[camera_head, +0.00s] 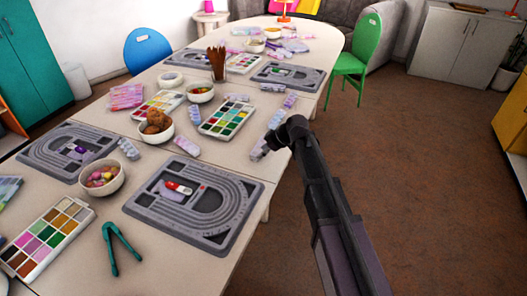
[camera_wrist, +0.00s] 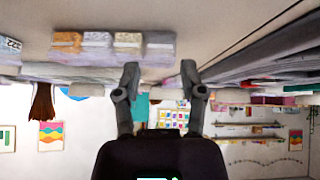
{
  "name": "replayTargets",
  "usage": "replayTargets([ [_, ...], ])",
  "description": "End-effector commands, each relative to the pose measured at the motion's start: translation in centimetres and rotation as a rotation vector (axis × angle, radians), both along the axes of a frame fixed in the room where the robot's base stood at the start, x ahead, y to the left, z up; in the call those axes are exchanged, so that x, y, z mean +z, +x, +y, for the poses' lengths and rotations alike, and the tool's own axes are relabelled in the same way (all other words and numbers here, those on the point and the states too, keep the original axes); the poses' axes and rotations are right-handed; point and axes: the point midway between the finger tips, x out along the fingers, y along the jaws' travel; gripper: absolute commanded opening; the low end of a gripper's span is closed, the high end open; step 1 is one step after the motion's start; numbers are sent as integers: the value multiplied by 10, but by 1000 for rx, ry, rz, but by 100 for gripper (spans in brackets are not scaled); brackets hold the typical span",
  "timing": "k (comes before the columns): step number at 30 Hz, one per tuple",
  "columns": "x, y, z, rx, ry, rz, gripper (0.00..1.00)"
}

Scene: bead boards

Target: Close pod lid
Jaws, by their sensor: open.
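A pale lilac pod strip (camera_head: 274,121) lies near the right edge of the table, partly behind my gripper (camera_head: 262,151). In the wrist view, which looks upside down, a lilac pod strip (camera_wrist: 160,48) shows close up with several small cells. Some cells show orange and tan tops. I cannot tell which lid stands open. My gripper (camera_wrist: 160,72) has its two fingers spread apart with nothing between them. Its fingertips are close to the pod strip in the picture, but whether they touch it is unclear.
Grey bead boards (camera_head: 147,207), paint-like colour trays (camera_head: 225,136), bowls of beads (camera_head: 116,184) and teal tongs (camera_head: 112,262) crowd the table. Other pod strips (camera_head: 187,146) lie among them. A green chair (camera_head: 352,66) stands beyond; the brown floor right of the table is clear.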

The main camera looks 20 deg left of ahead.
Motion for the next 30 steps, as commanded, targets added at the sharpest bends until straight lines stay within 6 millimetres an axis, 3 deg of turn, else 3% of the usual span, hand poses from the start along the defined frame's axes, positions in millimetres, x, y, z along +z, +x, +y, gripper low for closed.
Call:
replayTargets([
  [16,3,0,1,1,-31,4,53],
  [30,15,2,10,2,-268,25,53],
])
